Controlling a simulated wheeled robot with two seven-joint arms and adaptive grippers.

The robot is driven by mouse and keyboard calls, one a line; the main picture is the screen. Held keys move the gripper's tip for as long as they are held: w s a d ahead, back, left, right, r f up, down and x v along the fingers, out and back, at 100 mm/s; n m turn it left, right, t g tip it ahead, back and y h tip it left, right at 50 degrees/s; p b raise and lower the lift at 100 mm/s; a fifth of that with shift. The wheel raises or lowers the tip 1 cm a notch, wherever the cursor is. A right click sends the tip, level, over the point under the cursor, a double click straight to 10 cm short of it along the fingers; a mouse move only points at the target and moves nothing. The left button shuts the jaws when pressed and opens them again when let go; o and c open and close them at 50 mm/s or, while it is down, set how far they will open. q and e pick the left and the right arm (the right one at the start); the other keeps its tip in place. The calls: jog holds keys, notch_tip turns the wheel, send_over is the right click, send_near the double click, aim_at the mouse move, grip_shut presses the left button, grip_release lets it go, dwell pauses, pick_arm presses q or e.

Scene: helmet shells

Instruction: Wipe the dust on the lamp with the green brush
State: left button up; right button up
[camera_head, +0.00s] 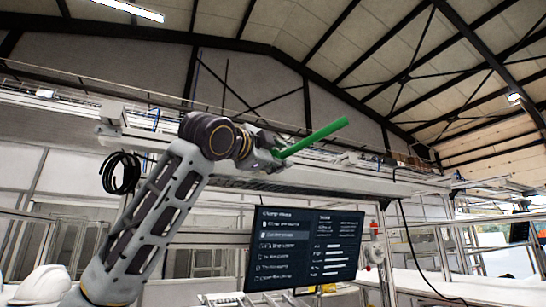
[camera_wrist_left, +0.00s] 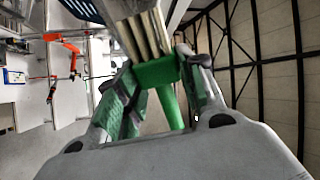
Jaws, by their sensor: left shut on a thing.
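My left gripper (camera_head: 276,152) is raised in front of the overhead beam and is shut on the green brush (camera_head: 318,137). The brush's straight green handle sticks out up and to the right; the gripper hides its other end. In the left wrist view, the green brush (camera_wrist_left: 170,106) lies between the two fingers of my left gripper (camera_wrist_left: 165,100), with a wider green block at its upper end. A long pale fixture under the beam, probably the lamp (camera_head: 330,191), runs behind and below the gripper. I cannot make out dust or tell whether the brush touches the lamp. My right gripper is out of view.
A dark monitor (camera_head: 305,247) with a menu stands below the gripper. A black cable coil (camera_head: 121,172) hangs at the left. White helmet shells (camera_head: 42,285) sit at the lower left. A red button box (camera_head: 375,252) is right of the monitor. Open air lies right of the brush.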

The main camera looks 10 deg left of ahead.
pick_arm(q)
jog(key=shift+w+d, duration=0.35)
jog(key=shift+d, duration=0.2)
jog(key=shift+w+d, duration=0.35)
jog(key=shift+d, duration=0.2)
jog(key=shift+a, duration=0.1)
jog(key=shift+s+a+b, duration=0.2)
jog(key=shift+s+a, duration=0.3)
jog(key=shift+a, duration=0.25)
jog(key=shift+s+a+b, duration=0.15)
jog(key=shift+s+a, duration=0.35)
jog(key=shift+a, duration=0.25)
jog(key=shift+s+a, duration=0.1)
jog(key=shift+s+a, duration=0.5)
jog(key=shift+a, duration=0.2)
jog(key=shift+s+a, duration=0.45)
jog(key=shift+a, duration=0.25)
jog(key=shift+s+a, duration=0.1)
jog(key=shift+a, duration=0.05)
jog(key=shift+s+a+b, duration=0.2)
jog(key=shift+s+a, duration=0.3)
jog(key=shift+a, duration=0.2)
jog(key=shift+s+a+b, duration=0.2)
jog(key=shift+s+a, duration=0.25)
jog(key=shift+a, duration=0.2)
